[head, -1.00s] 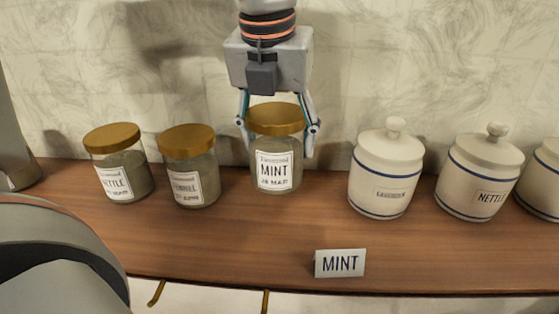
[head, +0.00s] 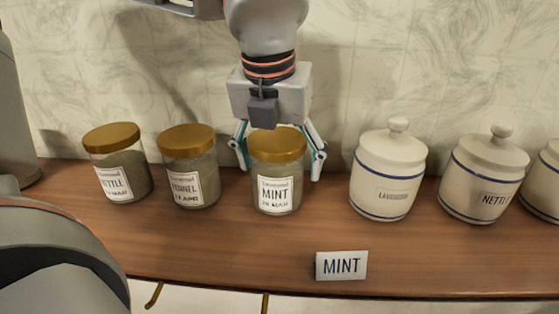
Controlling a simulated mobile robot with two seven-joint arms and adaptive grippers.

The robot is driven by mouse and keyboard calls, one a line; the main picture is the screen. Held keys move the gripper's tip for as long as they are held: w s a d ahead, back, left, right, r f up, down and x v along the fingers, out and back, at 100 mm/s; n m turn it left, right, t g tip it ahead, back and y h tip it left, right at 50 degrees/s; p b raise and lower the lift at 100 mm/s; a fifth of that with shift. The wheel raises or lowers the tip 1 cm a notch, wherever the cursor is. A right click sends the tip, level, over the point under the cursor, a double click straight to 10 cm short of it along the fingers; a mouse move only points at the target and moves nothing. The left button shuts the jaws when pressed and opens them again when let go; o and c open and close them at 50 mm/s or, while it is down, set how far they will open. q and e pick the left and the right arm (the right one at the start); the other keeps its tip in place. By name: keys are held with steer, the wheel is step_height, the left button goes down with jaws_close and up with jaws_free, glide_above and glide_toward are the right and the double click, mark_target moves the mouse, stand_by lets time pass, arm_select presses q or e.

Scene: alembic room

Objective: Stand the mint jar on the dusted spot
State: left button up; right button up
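The mint jar (head: 276,196), glass with a gold lid and a MINT label, stands upright on the wooden shelf, right of two similar jars. My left gripper (head: 281,170) is over it from above and behind, its fingers open on either side of the jar. A small gap shows between the right fingertip and the glass. No dusted spot can be made out; the shelf under the jar is hidden. My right gripper is not in view.
A nettle jar (head: 123,178) and a fennel jar (head: 187,183) stand to the left. White lidded canisters, lavender (head: 388,172) and nettle (head: 480,174), stand to the right. A MINT card (head: 341,265) is at the shelf's (head: 220,246) front edge.

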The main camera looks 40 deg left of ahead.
arm_select(q)
steer(key=shift+r, duration=0.35)
steer(key=p+v, duration=0.1)
steer(key=v, duration=1)
steer(key=shift+s+d+r, duration=0.1)
steer(key=shift+s+r, duration=0.05)
steer(key=shift+r, duration=0.15)
